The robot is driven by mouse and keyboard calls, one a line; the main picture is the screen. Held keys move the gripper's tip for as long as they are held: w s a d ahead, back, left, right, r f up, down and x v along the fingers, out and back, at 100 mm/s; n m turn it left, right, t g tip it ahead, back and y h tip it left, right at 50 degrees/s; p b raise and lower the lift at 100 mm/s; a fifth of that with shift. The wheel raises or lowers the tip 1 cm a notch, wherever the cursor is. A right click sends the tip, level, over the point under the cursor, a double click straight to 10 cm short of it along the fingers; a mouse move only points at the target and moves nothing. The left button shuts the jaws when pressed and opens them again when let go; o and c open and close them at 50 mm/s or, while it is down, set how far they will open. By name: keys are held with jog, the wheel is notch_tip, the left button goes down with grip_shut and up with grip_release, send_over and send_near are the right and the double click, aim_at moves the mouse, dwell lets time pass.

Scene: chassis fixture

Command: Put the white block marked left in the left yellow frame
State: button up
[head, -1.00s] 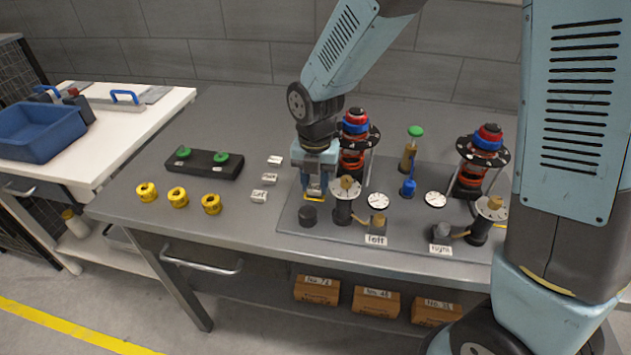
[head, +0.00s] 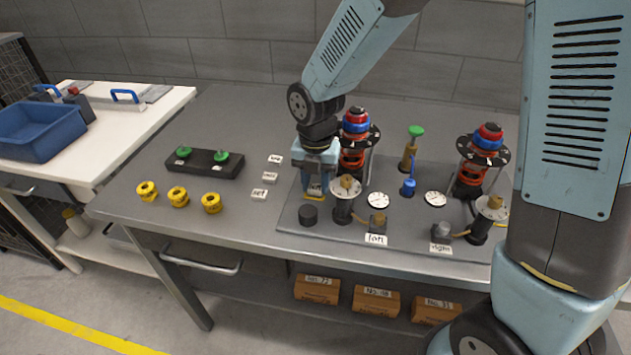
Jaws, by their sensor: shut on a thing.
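My gripper (head: 315,188) points down over the left part of the grey plate. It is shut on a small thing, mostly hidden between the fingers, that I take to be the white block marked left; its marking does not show. Another bit of yellow (head: 501,225) shows at the plate's right side, mostly hidden by my arm.
A dark round knob (head: 308,215) and a post with a pale disc (head: 345,190) stand close to the gripper. Yellow rings (head: 178,197) and a black box with green buttons (head: 205,163) are farther left.

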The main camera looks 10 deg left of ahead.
jog(key=shift+f, duration=0.1)
dwell(0.3)
jog(key=o, duration=1.1)
jog(key=shift+r, duration=3.5)
